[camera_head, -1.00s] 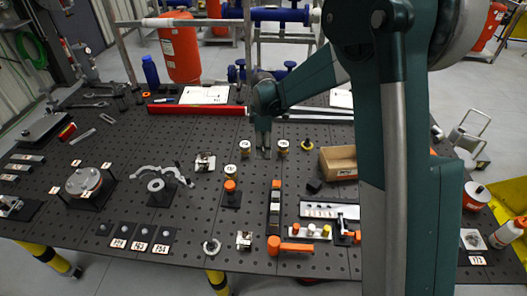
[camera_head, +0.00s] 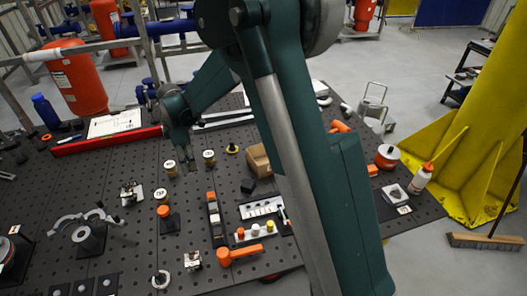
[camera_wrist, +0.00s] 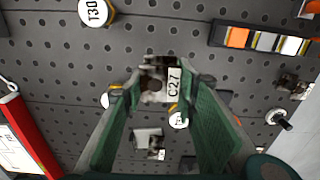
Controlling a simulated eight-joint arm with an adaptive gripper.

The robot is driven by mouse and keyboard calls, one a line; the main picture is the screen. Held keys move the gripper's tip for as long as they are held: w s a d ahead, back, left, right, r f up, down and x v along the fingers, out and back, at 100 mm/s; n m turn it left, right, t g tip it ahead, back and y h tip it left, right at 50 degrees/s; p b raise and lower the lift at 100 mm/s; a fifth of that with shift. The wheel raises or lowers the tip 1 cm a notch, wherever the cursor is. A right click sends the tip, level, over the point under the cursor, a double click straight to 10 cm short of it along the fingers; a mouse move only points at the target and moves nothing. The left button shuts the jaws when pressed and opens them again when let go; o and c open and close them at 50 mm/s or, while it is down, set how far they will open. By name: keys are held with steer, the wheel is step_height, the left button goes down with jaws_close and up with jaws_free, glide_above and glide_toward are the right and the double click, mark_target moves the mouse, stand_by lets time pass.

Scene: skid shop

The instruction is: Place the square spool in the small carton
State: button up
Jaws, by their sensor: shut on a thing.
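My gripper (camera_head: 188,154) hangs low over the middle of the perforated table, among several round yellow-rimmed pieces with white tops. In the wrist view, its two green fingers (camera_wrist: 160,92) are shut on a small silver piece with a white label "C27" (camera_wrist: 173,82), which I take to be the square spool. The fingers hide part of it, and it is too small to make out in the head view. The small carton (camera_head: 258,158), an open brown box, stands on the table to the right of my gripper, partly behind my arm. I cannot see the carton in the wrist view.
Yellow-rimmed pieces (camera_head: 209,157) stand close to my gripper. A dark block (camera_head: 248,186) lies in front of the carton. A white tray (camera_head: 262,207), an orange-handled tool (camera_head: 240,253) and a silver fixture (camera_head: 131,193) lie nearer. A red bar (camera_head: 105,140) lies behind.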

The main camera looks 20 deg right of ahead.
steer(key=r, duration=0.2)
steer(key=d+r, duration=0.1)
steer(key=r, duration=0.1)
steer(key=shift+w+r, duration=0.15)
steer(key=shift+r, duration=0.1)
steer(key=w+d, duration=0.2)
steer(key=d, duration=1.6)
steer(key=w+d, duration=0.2)
steer(key=d, duration=1.5)
steer(key=shift+m, duration=0.4)
steer(key=shift+s+f, duration=0.15)
steer(key=shift+f, duration=2.4)
steer(key=shift+f, duration=3.15)
steer(key=shift+f, duration=0.1)
steer(key=shift+f, duration=1.75)
